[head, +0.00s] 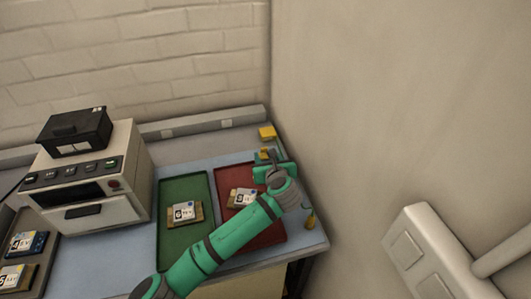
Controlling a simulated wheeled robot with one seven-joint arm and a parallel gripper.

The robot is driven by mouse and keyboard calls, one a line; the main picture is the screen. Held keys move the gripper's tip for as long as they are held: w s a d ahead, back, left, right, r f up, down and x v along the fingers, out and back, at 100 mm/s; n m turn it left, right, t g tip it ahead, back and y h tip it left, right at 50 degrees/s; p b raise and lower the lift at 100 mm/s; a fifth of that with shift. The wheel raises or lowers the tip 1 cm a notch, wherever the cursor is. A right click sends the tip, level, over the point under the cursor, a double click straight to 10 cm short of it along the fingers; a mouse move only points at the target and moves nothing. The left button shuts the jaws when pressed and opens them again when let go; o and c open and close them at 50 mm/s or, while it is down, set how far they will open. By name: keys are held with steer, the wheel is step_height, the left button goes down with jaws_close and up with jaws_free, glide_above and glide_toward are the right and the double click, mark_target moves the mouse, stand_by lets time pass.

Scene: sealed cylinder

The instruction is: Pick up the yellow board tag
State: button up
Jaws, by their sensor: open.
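Several small yellow things show near my gripper, and I cannot tell for sure which is the yellow board tag. A yellow block (267,132) lies at the back right of the blue bench, just beyond my gripper (266,157). A smaller yellow piece (264,153) shows right at the fingers, partly hidden by them. My gripper is open over the back end of the red tray (265,238). The arm hides part of that tray, and whether the fingers touch anything is too small to tell.
A board with a white label (240,198) lies in the red tray, partly behind my arm. Another labelled board (184,213) lies in the green tray (175,245). A beige machine (90,180) carrying a black box (75,132) stands left. A wall closes off the right.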

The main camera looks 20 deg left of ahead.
mark_target(264, 148)
steer(key=shift+x, duration=3.25)
steer(key=shift+d, duration=0.15)
steer(key=shift+w, duration=0.1)
jaws_close()
